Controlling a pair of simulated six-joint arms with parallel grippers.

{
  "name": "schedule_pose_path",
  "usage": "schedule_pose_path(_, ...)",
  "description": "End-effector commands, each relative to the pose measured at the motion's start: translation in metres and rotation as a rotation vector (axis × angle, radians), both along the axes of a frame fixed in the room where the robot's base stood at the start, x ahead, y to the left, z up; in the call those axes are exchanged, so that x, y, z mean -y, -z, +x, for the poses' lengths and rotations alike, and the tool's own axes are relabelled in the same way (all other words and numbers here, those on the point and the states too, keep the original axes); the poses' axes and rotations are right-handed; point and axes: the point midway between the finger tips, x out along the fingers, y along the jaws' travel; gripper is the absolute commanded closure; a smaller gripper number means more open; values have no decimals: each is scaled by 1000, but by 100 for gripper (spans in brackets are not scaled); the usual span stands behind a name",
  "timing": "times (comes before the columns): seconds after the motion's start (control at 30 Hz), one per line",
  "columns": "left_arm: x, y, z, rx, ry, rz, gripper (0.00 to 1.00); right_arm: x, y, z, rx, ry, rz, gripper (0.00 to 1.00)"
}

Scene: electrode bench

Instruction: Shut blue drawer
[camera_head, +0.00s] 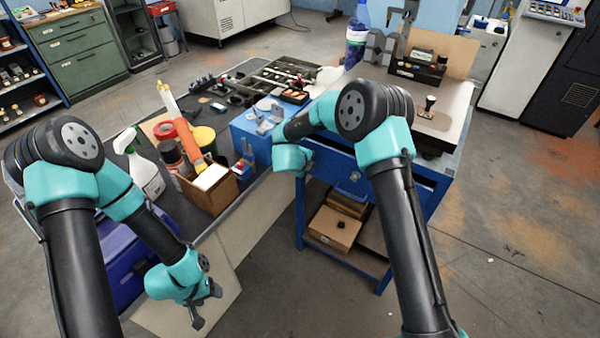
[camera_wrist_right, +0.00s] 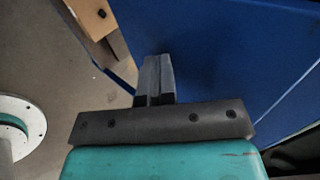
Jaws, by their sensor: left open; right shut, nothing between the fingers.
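The blue drawer (camera_head: 342,180) is under the top of the blue bench at centre right. A dark gap shows above its front, so it looks partly open; how far I cannot tell. My right gripper (camera_wrist_right: 157,78) is shut and empty, with its fingertips in front of a blue panel (camera_wrist_right: 215,45). Whether they touch it I cannot tell. In the head view my right wrist hides the fingers at the drawer's left part. My left gripper (camera_head: 208,306) is open and empty, low at the left front, away from the drawer.
A cardboard box (camera_head: 335,228) sits on the bench's lower shelf. A grey table with a spray bottle (camera_head: 142,168), an open carton (camera_head: 212,190) and tools stands left of the bench. A blue bin (camera_head: 122,262) is beside my left arm. The floor at right is clear.

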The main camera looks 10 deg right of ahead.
Motion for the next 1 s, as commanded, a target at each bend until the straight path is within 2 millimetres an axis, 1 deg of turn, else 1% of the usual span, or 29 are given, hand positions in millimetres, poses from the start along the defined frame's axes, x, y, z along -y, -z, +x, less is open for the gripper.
schedule_pose_path(0.03, 0, 0, 0, 0, 0, 0, 41, 7, 0, 7, 2, 3, 1, 100)
schedule_pose_path(0.2, 0, 0, 0, 0, 0, 0, 41, 20, 0, 23, 2, 3, 1, 100)
schedule_pose_path(0.4, 0, 0, 0, 0, 0, 0, 41, 28, 0, 33, 1, 0, 1, 100)
schedule_pose_path(0.73, 0, 0, 0, 0, 0, 0, 41, 32, 0, 38, 4, -2, -1, 100)
schedule_pose_path(1.0, 0, 0, 0, 0, 0, 0, 41, 32, 0, 36, 4, -1, -1, 100)
